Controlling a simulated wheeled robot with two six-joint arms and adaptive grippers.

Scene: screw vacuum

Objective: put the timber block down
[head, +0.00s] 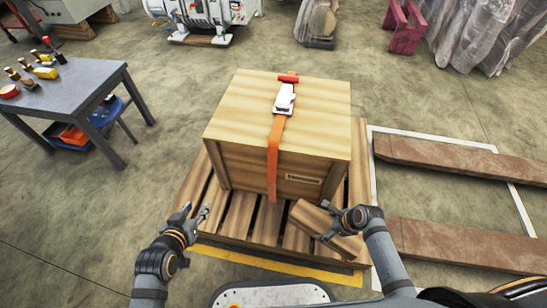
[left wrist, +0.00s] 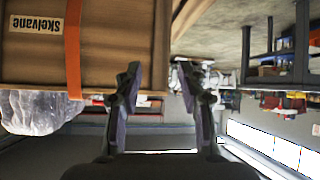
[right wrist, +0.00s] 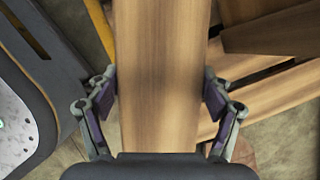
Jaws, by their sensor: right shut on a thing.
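The timber block (head: 345,246) is a brown wooden piece over the front right part of the slatted pallet (head: 210,222). My right gripper (head: 337,222) is shut on it. In the right wrist view the timber block (right wrist: 163,70) lies lengthwise between the two fingers, one on each side. I cannot tell whether its underside touches the pallet slats. My left gripper (head: 197,212) is open and empty by the pallet's front left side. In the left wrist view its fingers (left wrist: 166,75) are apart with nothing between them.
A large wooden crate (head: 240,175) with an orange strap (head: 273,160) stands on the pallet. A yellow floor line (head: 270,265) runs along the pallet's front. Long brown beams (head: 440,157) lie at the right. A grey table (head: 70,90) with small items stands at the left.

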